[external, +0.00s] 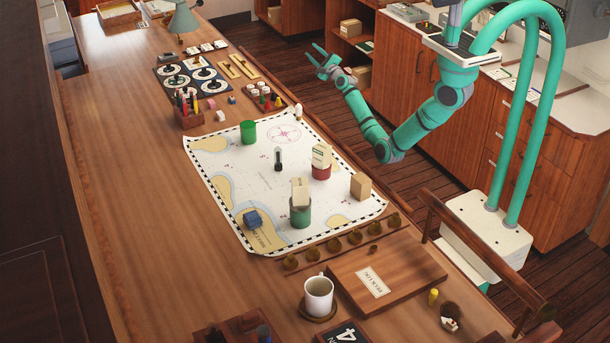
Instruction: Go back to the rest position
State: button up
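My gripper (323,60) is at the end of the teal and grey arm, beyond the table's right edge and above the floor. Its two fingers are spread apart, and nothing shows between them. The arm is bent, with its elbow low beside the table and the forearm angled up toward the back left. The gripper is apart from the table and everything on it.
The long wooden table (130,190) holds a chart (225,160) with cylinders and blocks, a mug (319,295), a wooden box (400,275) and small parts. A wooden rail (480,250) stands near my base. Cabinets (550,150) stand behind the arm. Floor shows between table and cabinets.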

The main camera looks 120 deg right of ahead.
jog(key=w+a+f+n+t+y, duration=0.1)
jog(key=w+a+f+n, duration=0.25)
jog(key=a+f, duration=0.4)
jog(key=w+a+f+n+t, duration=0.1)
jog(key=w+a+f+n, duration=0.25)
jog(key=a+f, duration=0.45)
jog(key=w+a+f+n+t+y, duration=0.1)
jog(key=w+a+f+n+t, duration=0.15)
jog(key=a+f+n, duration=0.45)
jog(key=w+a+f+n+t+y, duration=0.1)
jog(key=a+f+n+t+y, duration=0.2)
jog(key=a, duration=0.8)
jog(key=a+n+t+y, duration=0.7)
jog(key=a+n, duration=0.9)
jog(key=a, duration=1.3)
jog(key=s+a+r+n+y, duration=0.1)
jog(key=a+r+n+y, duration=0.1)
jog(key=a, duration=0.4)
jog(key=s+a+r+n+g+y, duration=0.1)
jog(key=a+r+n+y, duration=0.2)
jog(key=a, duration=0.4)
jog(key=s+a+r+n+y, duration=0.1)
jog(key=a+r+n+y, duration=0.1)
jog(key=a, duration=0.5)
jog(key=shift+s+r+n+y, duration=0.15)
jog(key=shift+s+n+y, duration=0.05)
jog(key=shift+n+y, duration=0.6)
